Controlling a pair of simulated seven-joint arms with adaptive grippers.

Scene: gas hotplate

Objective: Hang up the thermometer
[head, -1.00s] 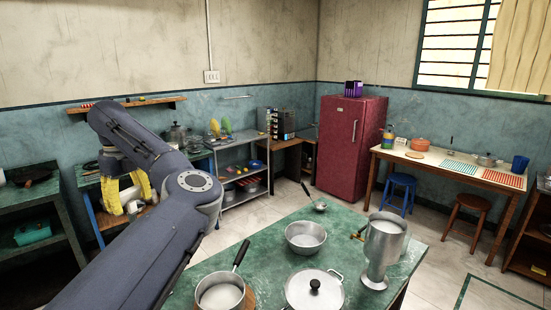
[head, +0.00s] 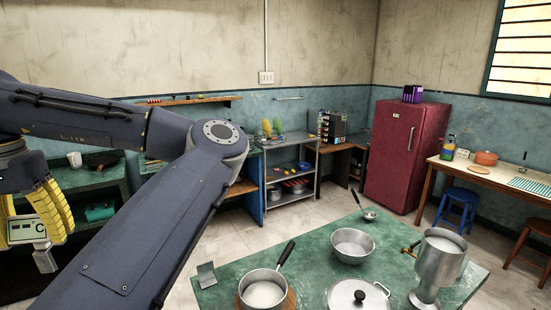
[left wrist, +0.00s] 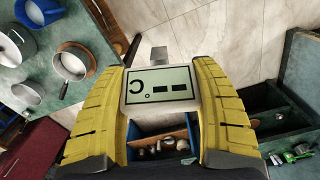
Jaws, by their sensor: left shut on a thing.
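The thermometer is a pale box (head: 27,229) with a grey display and a small grey piece (head: 45,261) sticking out at one end. My left gripper (head: 35,215), with yellow ribbed fingers, is shut on it at the far left of the head view, held in the air. In the left wrist view the thermometer (left wrist: 160,87) sits between the two yellow fingers, its display showing a C and dashes. Its grey end piece (left wrist: 158,54) points up in that picture. My right gripper is not in view. I cannot tell where a hanging place is.
The green table (head: 330,225) holds a saucepan (head: 264,290), a bowl (head: 353,245), a lidded pot (head: 358,296), a blender-like metal jug (head: 438,262) and a small grey bracket (head: 206,275). Dark shelving (head: 95,180) stands behind my left arm. A wooden wall shelf (head: 190,100) is beyond.

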